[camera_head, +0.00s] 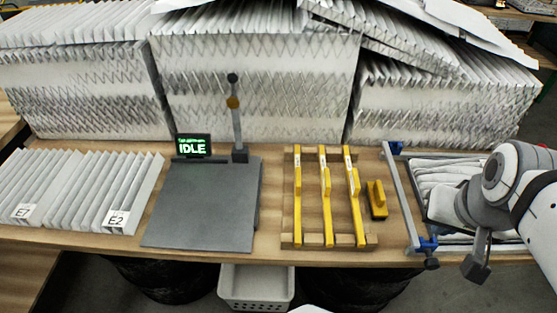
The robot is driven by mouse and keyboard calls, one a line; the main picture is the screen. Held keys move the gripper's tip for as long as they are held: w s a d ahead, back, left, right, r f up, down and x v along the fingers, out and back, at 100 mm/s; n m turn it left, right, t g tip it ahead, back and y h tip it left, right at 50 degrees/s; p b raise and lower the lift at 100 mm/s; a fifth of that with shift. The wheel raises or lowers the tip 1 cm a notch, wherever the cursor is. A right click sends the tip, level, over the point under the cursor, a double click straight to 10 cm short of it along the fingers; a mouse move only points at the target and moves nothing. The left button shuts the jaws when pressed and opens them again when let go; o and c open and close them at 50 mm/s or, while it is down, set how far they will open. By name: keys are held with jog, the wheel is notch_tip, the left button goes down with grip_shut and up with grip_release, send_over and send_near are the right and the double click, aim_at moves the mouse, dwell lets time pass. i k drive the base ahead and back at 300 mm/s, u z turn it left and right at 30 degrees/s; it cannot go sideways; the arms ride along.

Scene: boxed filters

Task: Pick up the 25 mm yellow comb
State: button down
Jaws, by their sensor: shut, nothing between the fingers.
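Three long yellow combs lie side by side on a wooden rack: a left one (298,205), a middle one (326,205) and a right one (356,210). Each has a small white label near its far end, too small to read, so I cannot tell which is the 25 mm one. My gripper (477,268) is at the lower right, beyond the blue-ended clamp frame and well apart from the combs. It looks shut and empty.
A short yellow block with a dark base (377,200) stands right of the wooden rack (311,240). A blue-ended clamp frame (402,200) stands between rack and arm. A grey plate (205,215) with an IDLE display (193,146) is left. Pleated filters (255,90) line the back.

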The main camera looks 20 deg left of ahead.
aim_at(298, 235)
jog(key=u, duration=0.95)
jog(key=k, duration=0.45)
jog(key=u, duration=0.1)
jog(key=i, duration=0.5)
jog(key=u, duration=0.7)
jog(key=k, duration=0.55)
jog(key=z, duration=0.4)
jog(key=i, duration=0.5)
jog(key=z, duration=0.1)
